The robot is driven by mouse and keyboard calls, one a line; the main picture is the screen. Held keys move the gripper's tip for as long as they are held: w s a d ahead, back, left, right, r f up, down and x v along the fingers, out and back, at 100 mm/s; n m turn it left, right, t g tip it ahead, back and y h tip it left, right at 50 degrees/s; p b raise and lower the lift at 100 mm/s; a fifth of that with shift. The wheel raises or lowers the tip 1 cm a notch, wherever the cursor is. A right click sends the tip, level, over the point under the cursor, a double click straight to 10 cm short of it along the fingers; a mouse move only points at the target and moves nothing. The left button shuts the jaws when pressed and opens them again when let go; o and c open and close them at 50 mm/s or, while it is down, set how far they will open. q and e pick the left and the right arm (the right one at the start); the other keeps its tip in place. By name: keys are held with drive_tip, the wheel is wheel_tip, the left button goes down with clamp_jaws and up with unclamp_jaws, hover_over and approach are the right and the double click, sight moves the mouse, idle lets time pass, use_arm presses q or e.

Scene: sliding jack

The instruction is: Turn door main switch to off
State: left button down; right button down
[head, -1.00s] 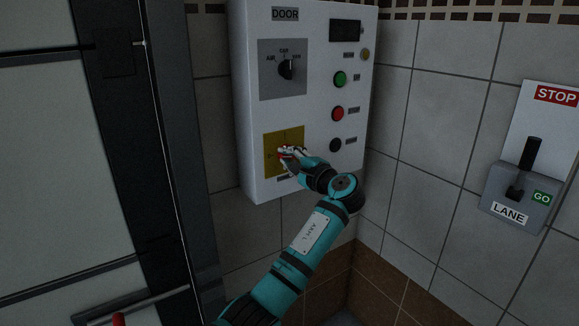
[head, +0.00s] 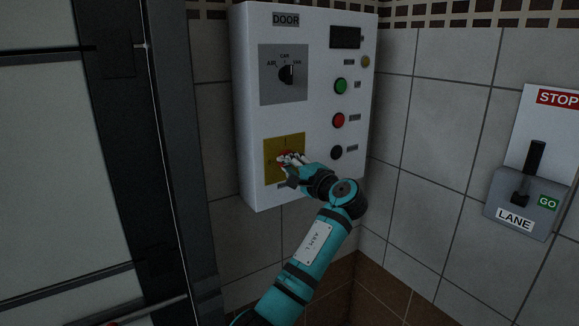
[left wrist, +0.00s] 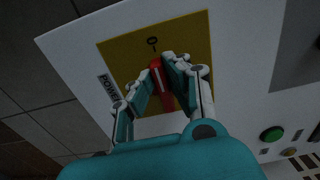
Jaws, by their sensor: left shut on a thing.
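The door box (head: 253,130) hangs on the tiled wall in the head view. A yellow plate (head: 271,147) with a red switch knob sits at its lower left. My left gripper (head: 287,158) is at this plate and mostly covers the knob. In the left wrist view, the fingers of the left gripper (left wrist: 162,64) are closed around the red knob (left wrist: 160,80), one on each side. The yellow plate (left wrist: 122,58) shows a small ring-like mark above the knob and a POWER label at its left edge. My right gripper is not in view.
On the same box are a selector dial (head: 287,74), a green button (head: 340,86), a red button (head: 338,120) and a black button (head: 336,152). A LANE lever box (head: 520,205) is on the right wall. A door (head: 65,160) stands at left.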

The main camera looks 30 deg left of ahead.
use_arm(q)
drive_tip(key=c, duration=1.3)
unclamp_jaws()
drive_tip(key=shift+c, duration=0.2)
drive_tip(key=shift+d, duration=0.1)
drive_tip(key=v, duration=1.2)
drive_tip(key=shift+f, duration=0.15)
